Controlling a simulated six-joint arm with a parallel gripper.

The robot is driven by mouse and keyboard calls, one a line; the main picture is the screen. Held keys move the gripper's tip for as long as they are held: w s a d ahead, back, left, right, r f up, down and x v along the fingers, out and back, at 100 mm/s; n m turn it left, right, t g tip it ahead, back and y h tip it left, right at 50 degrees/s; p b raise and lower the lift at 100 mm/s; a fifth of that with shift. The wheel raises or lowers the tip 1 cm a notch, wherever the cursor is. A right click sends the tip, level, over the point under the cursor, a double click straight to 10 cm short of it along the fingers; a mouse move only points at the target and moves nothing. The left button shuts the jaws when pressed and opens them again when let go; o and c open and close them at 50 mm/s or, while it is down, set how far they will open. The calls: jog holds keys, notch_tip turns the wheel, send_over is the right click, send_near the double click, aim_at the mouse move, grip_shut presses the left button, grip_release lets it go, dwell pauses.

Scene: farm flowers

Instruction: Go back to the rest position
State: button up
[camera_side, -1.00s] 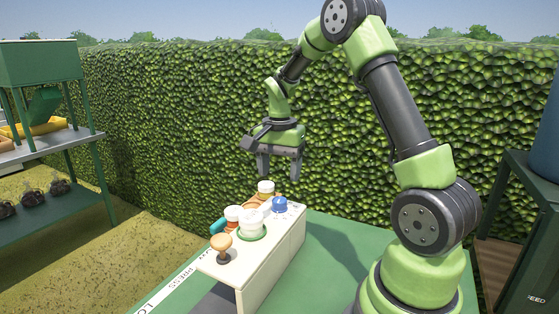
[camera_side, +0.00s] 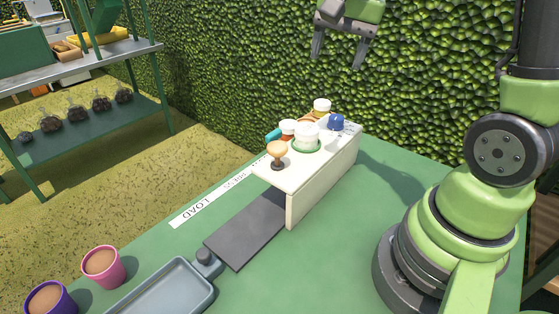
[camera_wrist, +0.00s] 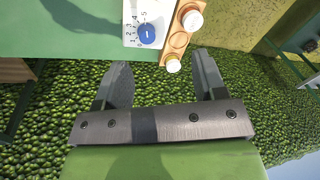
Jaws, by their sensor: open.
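My gripper (camera_side: 339,58) is at the top of the side view, raised above and behind the cream box (camera_side: 322,182). Its two fingers are apart with nothing between them. In the wrist view the open gripper (camera_wrist: 160,82) also shows empty, with the blue dial (camera_wrist: 147,34) and white-capped jars beyond its fingertips. The arm's upper part is cut off by the top of the side view.
The cream box carries a wooden-handled stamp (camera_side: 277,153), a white jar (camera_side: 306,136) and a blue dial (camera_side: 336,122). A grey tray (camera_side: 165,290), a pink pot (camera_side: 103,267) and a purple pot (camera_side: 50,299) stand at front left. A hedge (camera_side: 260,60) rises behind.

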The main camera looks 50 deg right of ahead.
jog(key=s+a+r+n+t+y, duration=0.2)
jog(key=s+a+r+n+t, duration=0.2)
jog(key=s+a+n, duration=0.5)
jog(key=s+a+t, duration=0.1)
jog(key=s+a, duration=0.2)
jog(key=shift+s+a+r, duration=0.15)
jog(key=shift+s, duration=0.05)
